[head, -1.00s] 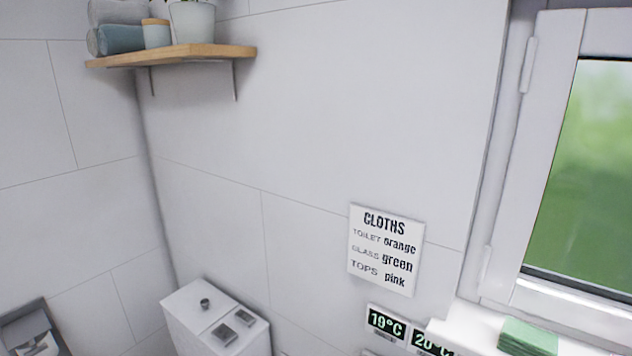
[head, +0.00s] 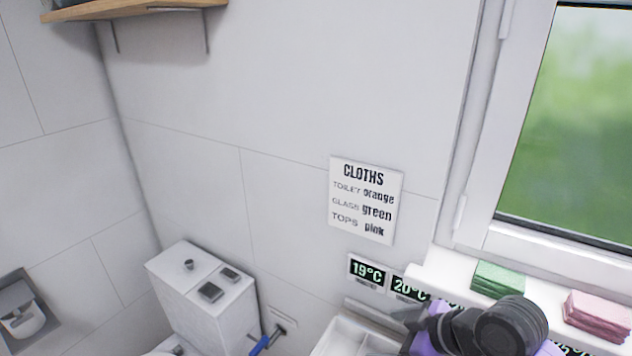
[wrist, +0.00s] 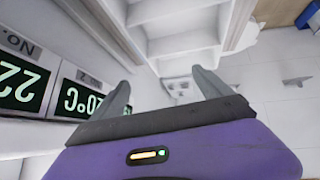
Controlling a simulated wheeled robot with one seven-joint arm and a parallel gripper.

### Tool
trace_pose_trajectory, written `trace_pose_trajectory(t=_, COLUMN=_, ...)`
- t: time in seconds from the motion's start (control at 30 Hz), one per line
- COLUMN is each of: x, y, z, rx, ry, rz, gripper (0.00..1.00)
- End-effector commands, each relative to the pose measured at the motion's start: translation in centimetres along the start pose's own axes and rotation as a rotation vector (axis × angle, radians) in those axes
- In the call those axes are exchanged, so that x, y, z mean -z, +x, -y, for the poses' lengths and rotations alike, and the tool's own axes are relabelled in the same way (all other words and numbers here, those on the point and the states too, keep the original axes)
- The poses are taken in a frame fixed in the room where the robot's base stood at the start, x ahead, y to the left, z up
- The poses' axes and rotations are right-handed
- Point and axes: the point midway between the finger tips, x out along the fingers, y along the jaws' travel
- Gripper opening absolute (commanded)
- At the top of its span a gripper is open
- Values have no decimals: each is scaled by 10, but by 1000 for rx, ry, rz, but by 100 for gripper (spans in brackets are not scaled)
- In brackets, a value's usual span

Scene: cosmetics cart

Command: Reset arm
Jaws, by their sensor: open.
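My gripper (wrist: 163,92) shows in the wrist view with two grey fingers spread apart and nothing between them. In the head view my dark grey and purple arm rises at the lower right, in front of the window sill and the temperature displays. The gripper's fingers are hard to make out there.
A green cloth stack (head: 497,279) and a pink cloth stack (head: 598,315) lie on the window sill (head: 440,262). A cloths sign (head: 366,200) hangs on the wall above temperature displays (head: 367,271). A white toilet cistern (head: 205,295) stands left. A wooden shelf (head: 150,8) is upper left.

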Motion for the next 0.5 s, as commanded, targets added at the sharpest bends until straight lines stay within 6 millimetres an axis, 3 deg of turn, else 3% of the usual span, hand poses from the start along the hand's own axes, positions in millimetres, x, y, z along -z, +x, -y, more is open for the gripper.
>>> trace_pose_trajectory(t=0.03, x=30, y=9, z=14, rx=-5, ry=34, rz=-94, gripper=89)
trace_pose_trajectory(t=0.2, x=102, y=14, z=41, rx=-55, ry=168, rz=-352, gripper=89)
trace_pose_trajectory(t=0.33, x=132, y=10, z=58, rx=-92, ry=298, rz=-509, gripper=89)
trace_pose_trajectory(t=0.5, x=140, y=2, z=80, rx=-149, ry=480, rz=-657, gripper=89)
